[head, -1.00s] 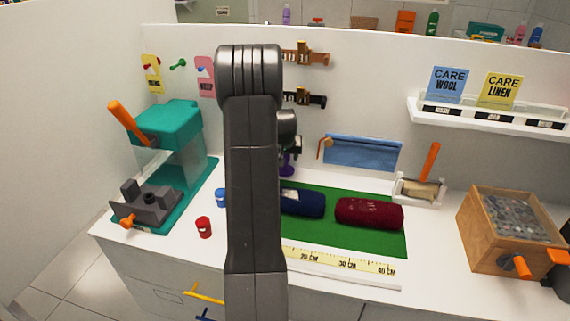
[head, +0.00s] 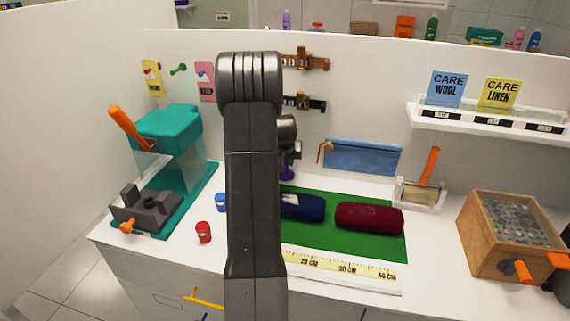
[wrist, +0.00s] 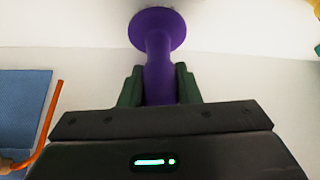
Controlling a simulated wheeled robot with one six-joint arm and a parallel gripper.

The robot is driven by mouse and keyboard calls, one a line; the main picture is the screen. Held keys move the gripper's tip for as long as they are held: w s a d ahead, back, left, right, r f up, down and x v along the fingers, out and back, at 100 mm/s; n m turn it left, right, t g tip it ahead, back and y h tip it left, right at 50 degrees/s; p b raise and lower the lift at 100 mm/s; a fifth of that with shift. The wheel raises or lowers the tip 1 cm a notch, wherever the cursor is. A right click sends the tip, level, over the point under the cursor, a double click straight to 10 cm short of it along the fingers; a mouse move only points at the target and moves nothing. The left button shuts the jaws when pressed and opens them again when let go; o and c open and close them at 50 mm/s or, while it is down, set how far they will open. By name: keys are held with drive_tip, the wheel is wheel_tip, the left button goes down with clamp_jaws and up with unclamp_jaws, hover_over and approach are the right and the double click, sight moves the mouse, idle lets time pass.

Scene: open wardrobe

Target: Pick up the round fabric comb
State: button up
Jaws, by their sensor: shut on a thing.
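The purple round fabric comb (wrist: 158,25) shows in the wrist view as a round disc on a short, thick handle. My gripper (wrist: 159,72) is shut on that handle, with one dark green finger on each side. The disc sticks out beyond the fingertips. In the head view only a small purple part of the comb (head: 287,172) shows below my gripper (head: 294,151), just right of my arm. My arm hides the rest, and I cannot tell whether the comb touches the counter.
A green mat (head: 345,238) holds a navy roll (head: 303,208) and a dark red roll (head: 369,218). A blue cloth (head: 362,158) is behind it. A teal press (head: 168,128) stands left, a wooden box (head: 487,242) right.

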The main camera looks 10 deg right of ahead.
wheel_tip(320, 180, up, 11)
drive_tip(key=shift+s+r+b, duration=0.1)
drive_tip(key=shift+b, duration=0.5)
drive_tip(key=s+a+b, duration=0.2)
drive_tip(key=s+a, duration=0.2)
drive_tip(key=s, duration=0.5)
drive_tip(key=s+a+b, duration=0.2)
drive_tip(key=s+a, duration=0.1)
drive_tip(key=s, duration=0.6)
drive_tip(key=shift+a, duration=0.35)
drive_tip(key=shift+s, duration=0.1)
drive_tip(key=o, duration=0.5)
drive_tip(key=shift+c, duration=0.2)
drive_tip(key=c, duration=0.4)
drive_tip(key=shift+o, duration=0.2)
drive_tip(key=shift+r, duration=0.1)
